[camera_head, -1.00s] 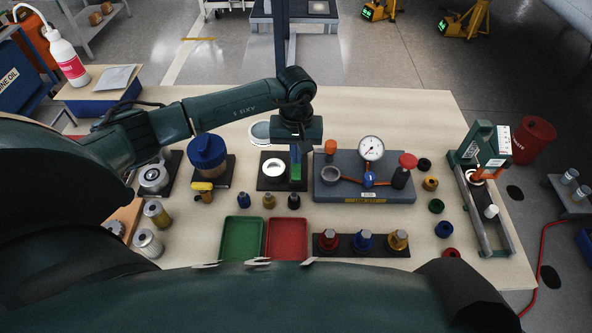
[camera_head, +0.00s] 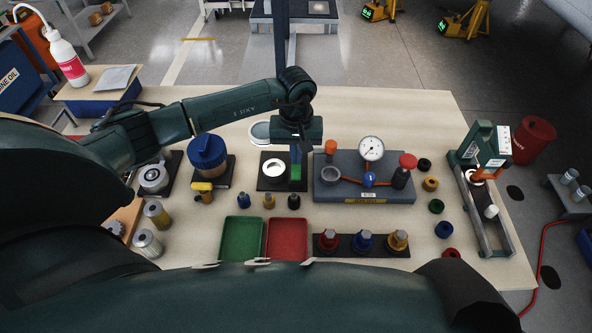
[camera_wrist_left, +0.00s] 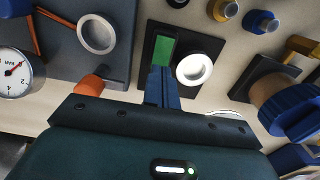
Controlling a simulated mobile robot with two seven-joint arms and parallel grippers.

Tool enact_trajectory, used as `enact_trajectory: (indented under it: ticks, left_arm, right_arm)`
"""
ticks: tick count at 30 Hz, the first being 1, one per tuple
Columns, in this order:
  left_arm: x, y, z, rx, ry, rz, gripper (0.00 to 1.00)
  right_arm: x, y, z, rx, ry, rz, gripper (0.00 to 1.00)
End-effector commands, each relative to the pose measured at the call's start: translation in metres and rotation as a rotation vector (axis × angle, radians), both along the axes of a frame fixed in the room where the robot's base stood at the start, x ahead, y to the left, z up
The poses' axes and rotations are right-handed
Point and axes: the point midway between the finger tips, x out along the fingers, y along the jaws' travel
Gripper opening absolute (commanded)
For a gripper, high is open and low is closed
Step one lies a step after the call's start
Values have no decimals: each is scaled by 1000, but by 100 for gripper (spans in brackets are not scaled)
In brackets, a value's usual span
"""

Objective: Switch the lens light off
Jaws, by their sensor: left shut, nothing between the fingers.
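The lens light stands on a black base (camera_head: 266,185) in the middle of the table. A bright white disc (camera_head: 273,168) sits on the base, and a pale round lens (camera_head: 260,132) shows behind it. A green block, seemingly its switch (camera_head: 296,173), is at the base's right side. It also shows in the left wrist view (camera_wrist_left: 161,52), beside the white disc (camera_wrist_left: 195,70). My left gripper (camera_head: 296,158) points down, shut and empty, its tips at the green block. I cannot tell whether they touch it. My right gripper is not in view.
A grey gauge stand (camera_head: 335,190) is close to the right of my left gripper. A blue-lidded pot (camera_head: 207,155) stands to the left. Several small fittings, a green tray (camera_head: 242,238) and a red tray (camera_head: 288,238) are in front. The table behind the gauge is clear.

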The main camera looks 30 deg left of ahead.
Motion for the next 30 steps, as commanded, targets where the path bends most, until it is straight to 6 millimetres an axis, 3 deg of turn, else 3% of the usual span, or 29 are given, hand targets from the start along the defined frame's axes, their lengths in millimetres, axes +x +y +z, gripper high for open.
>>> enact_trajectory:
  ticks: [30]
  left_arm:
    - [0,0,-9,0,-1,0,0]
  right_arm:
    - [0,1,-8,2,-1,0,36]
